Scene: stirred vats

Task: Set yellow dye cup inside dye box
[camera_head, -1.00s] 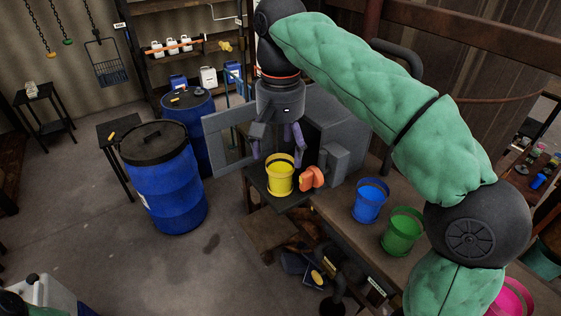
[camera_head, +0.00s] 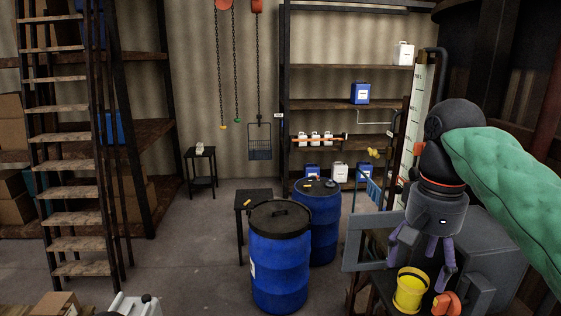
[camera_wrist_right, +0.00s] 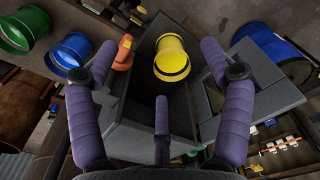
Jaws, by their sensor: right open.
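The yellow dye cup (camera_head: 409,291) stands upright at the open front of the grey dye box (camera_head: 487,262). In the right wrist view the yellow cup (camera_wrist_right: 172,58) shows between the box's grey walls; I cannot tell how far it is inside. My right gripper (camera_head: 422,262) is open just above and behind the cup, its purple fingers spread and apparently not holding it. An orange part (camera_head: 446,304) sits beside the cup. My left gripper is not in view.
The box's grey door (camera_head: 360,243) stands open to the left. Blue drums (camera_head: 279,265) are left of it. Blue (camera_wrist_right: 71,52) and green (camera_wrist_right: 24,30) cups show in the right wrist view.

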